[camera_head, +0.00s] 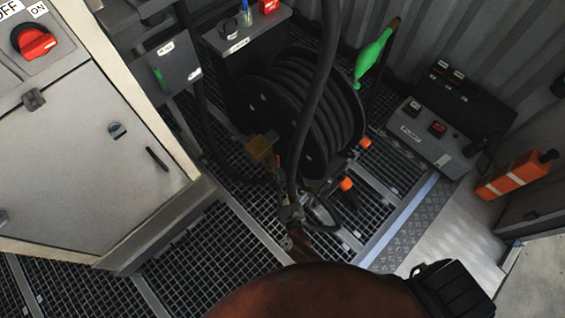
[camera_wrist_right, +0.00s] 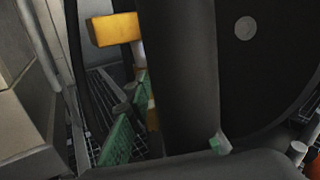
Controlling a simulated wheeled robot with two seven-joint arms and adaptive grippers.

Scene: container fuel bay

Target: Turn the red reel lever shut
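The black hose reel (camera_head: 300,110) stands on the grating in the head view; its dark side disc (camera_wrist_right: 245,60) fills the right of the right wrist view. A yellow-brown block (camera_head: 260,149) sits at the reel's lower left; a yellow block (camera_wrist_right: 115,29) shows in the wrist view. A small red part (camera_head: 277,161) beside the block may be the red lever, but its shape and setting are unclear. My right gripper (camera_head: 294,206) is just below these parts, partly behind a dark hose. Its finger opening is unclear. My left gripper is out of view.
A thick dark hose (camera_head: 322,75) crosses before the reel and blocks much of the wrist view. A green nozzle (camera_head: 374,55) stands behind. A grey cabinet (camera_head: 85,160) is at left, a control box (camera_head: 430,135) at right. Orange knobs (camera_head: 346,184) are near my gripper.

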